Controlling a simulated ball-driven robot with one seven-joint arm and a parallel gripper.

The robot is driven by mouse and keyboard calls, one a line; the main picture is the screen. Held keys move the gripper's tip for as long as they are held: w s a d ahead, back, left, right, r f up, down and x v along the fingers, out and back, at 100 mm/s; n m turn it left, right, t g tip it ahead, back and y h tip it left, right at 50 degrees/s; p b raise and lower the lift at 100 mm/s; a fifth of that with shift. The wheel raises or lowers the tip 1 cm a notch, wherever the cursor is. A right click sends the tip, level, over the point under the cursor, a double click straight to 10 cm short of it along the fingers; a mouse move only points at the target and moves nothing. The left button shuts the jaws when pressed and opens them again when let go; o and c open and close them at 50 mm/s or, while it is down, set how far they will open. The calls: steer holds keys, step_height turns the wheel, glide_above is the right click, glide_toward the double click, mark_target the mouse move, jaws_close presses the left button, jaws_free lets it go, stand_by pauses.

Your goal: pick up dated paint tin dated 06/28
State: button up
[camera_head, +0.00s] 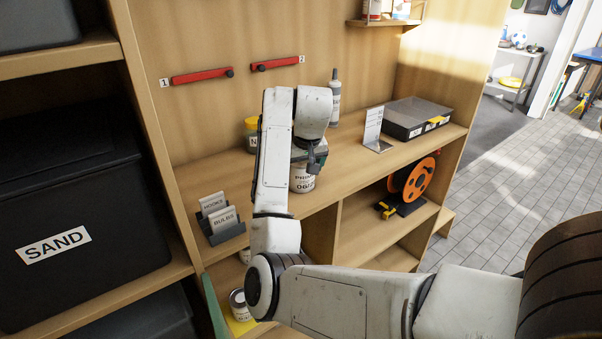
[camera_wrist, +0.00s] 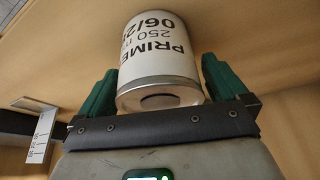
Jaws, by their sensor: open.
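A white paint tin with a metal rim (camera_wrist: 158,55) shows upside down in the wrist view. Its label reads "PRIME", "250 m" and "06/2", with the last digit cut off by the curve. In the head view the tin (camera_head: 302,179) stands on the workbench shelf, partly hidden behind my arm. My gripper (camera_wrist: 160,85) is open, with one green finger on each side of the tin. A small gap shows beside the tin at each finger, so the jaws are around it but not closed on it. In the head view the gripper is mostly hidden by my wrist.
A yellow-lidded jar (camera_head: 251,134) stands behind my arm, and a grey bottle (camera_head: 335,98) stands farther back. A card stand (camera_head: 374,127) and a grey case (camera_head: 416,117) are to the right. A card holder (camera_head: 220,220) is at the left. Another tin (camera_head: 239,303) sits lower down.

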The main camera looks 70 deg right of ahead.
steer(key=shift+c, duration=0.5)
steer(key=c, duration=1)
steer(key=shift+c, duration=0.6)
steer(key=shift+r, duration=0.15)
